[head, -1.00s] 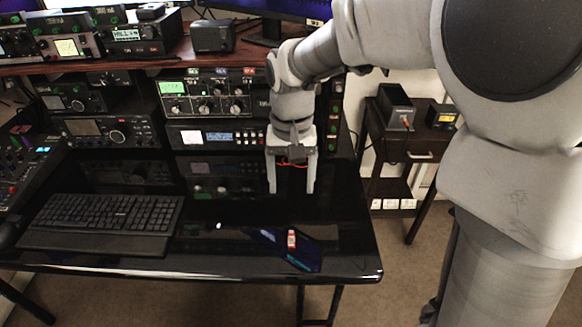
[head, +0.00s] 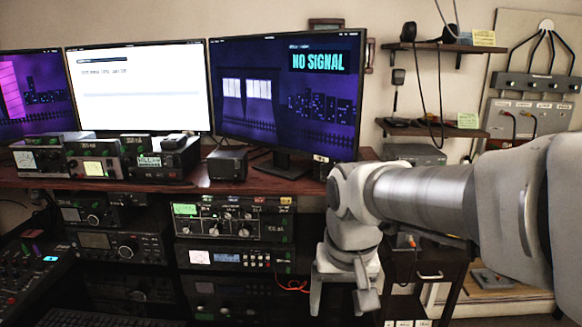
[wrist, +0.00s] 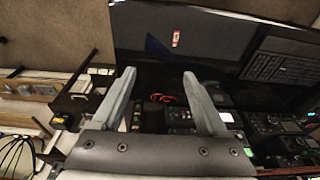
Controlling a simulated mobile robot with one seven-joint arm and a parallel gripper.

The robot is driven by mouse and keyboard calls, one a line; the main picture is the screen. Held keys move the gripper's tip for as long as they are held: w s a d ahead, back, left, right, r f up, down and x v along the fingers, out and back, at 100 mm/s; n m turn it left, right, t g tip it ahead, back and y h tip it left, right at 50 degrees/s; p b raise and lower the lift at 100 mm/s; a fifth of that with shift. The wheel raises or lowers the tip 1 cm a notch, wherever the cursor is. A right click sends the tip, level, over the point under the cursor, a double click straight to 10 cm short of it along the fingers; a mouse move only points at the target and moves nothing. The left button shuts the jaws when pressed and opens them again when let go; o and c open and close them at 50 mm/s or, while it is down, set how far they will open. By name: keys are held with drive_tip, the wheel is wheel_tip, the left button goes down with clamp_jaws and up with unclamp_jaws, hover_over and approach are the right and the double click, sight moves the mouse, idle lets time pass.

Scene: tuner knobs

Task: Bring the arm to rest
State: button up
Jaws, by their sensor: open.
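My gripper (head: 342,300) hangs at the right end of the equipment rack in the head view, with two light grey fingers pointing down. In the wrist view my gripper (wrist: 158,74) shows its fingers apart with nothing between them. My arm reaches in from the right, its forearm about level. The knobbed unit with a green display (head: 235,222) sits on the rack left of my gripper, apart from it. My fingertips are close to the lower edge of the head view.
Monitors (head: 140,85) stand on the wooden shelf (head: 270,184) above the rack. A small dark side table (head: 430,272) is behind my gripper at the right. The black desk (wrist: 215,62) shows in the wrist view with a keyboard (wrist: 282,68). Wall shelves (head: 440,130) hang at the back.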

drive_tip(key=s+d+r+t+p, duration=0.3)
drive_tip(key=s+d+r+p, duration=0.2)
drive_tip(key=s+r, duration=0.3)
drive_tip(key=shift+s+d+r, duration=0.2)
drive_tip(key=shift+s+d, duration=0.55)
drive_tip(key=shift+s, duration=0.35)
drive_tip(key=c, duration=0.4)
drive_tip(key=shift+a, duration=0.15)
